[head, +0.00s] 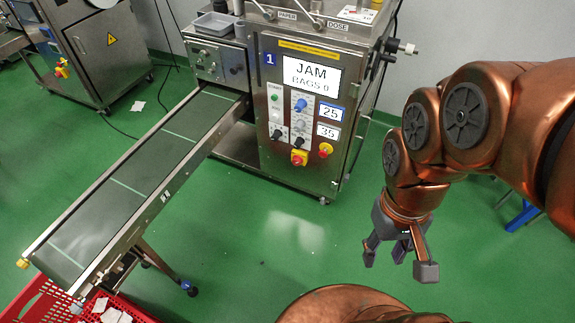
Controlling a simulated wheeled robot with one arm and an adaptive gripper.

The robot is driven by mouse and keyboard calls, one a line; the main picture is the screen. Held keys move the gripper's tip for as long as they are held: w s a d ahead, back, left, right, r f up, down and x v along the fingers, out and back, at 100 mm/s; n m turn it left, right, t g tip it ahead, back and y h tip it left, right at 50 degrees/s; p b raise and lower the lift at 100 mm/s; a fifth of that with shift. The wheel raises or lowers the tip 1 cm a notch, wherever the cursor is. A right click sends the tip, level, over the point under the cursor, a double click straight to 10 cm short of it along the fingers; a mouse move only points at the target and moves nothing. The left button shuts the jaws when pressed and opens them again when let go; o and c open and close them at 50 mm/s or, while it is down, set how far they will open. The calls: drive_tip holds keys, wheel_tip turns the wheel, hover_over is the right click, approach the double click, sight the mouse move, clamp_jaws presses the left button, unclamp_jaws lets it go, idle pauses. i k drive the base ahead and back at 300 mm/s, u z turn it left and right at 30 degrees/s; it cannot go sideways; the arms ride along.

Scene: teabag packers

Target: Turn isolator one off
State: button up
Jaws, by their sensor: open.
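Machine one (250,60) is a steel packer with a blue "1" label, and its screen (299,72) reads "JAM" and "BAGS 0". Low on its front panel is a red rotary knob on a yellow plate (298,158), which looks like the isolator. Its exact handle angle is too small to tell. To its right is a round red button on yellow (325,149), like an emergency stop. My gripper (398,262) is open and empty, pointing down over the green floor. It is to the right of and nearer than the panel, apart from it.
A conveyor (135,185) runs from the machine to the lower left, above a red crate (32,298) with white packets. Another machine (95,50) with a red and yellow switch stands at upper left. The green floor (270,250) before the panel is clear.

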sight(296, 161)
drive_tip(key=i, duration=0.45)
drive_tip(key=u, duration=1.9)
